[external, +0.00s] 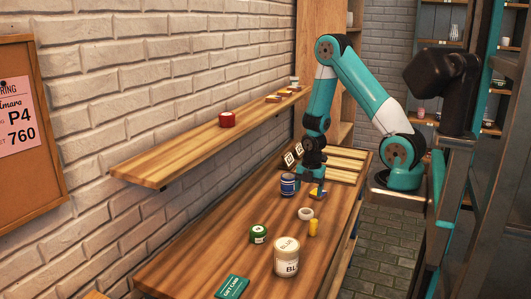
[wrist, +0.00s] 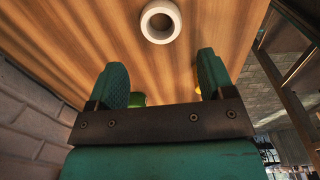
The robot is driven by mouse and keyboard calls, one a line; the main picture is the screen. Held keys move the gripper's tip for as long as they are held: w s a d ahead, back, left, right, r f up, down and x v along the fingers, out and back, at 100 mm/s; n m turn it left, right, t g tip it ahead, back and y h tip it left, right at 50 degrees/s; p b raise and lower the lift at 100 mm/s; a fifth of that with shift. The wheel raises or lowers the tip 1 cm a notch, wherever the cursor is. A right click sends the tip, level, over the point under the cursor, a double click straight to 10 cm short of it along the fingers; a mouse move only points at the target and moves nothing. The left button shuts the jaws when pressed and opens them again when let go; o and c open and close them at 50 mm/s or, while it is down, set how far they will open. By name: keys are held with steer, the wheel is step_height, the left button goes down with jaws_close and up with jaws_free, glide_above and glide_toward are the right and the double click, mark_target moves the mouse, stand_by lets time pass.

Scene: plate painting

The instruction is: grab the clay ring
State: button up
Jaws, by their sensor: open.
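The clay ring (external: 306,213) is a small off-white ring on the wooden workbench (external: 215,255). In the wrist view the clay ring (wrist: 147,27) lies at the top centre with its hole visible, beyond the fingertips. My gripper (wrist: 160,75) is open and empty, its two green fingers spread apart. In the external view my gripper (external: 312,170) is above the bench, behind the ring and apart from it; its fingers are hard to make out there.
A blue jar (external: 288,187) and a blue-and-yellow item (external: 317,192) stand near my gripper. A yellow cylinder (external: 313,229) stands close to the ring. A green tin (external: 258,234), a large cream jar (external: 287,256) and a green card (external: 232,287) are nearer the camera. A shelf (external: 180,160) overhangs the bench.

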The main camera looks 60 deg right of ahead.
mark_target(306, 211)
steer(key=shift+w+a+f+p, duration=0.1)
steer(key=shift+f+p, duration=0.3)
steer(key=shift+f, duration=1.9)
steer(key=shift+w+f+p, duration=0.1)
steer(key=shift+f+p, duration=0.3)
steer(key=shift+f, duration=1.9)
steer(key=c, duration=0.7)
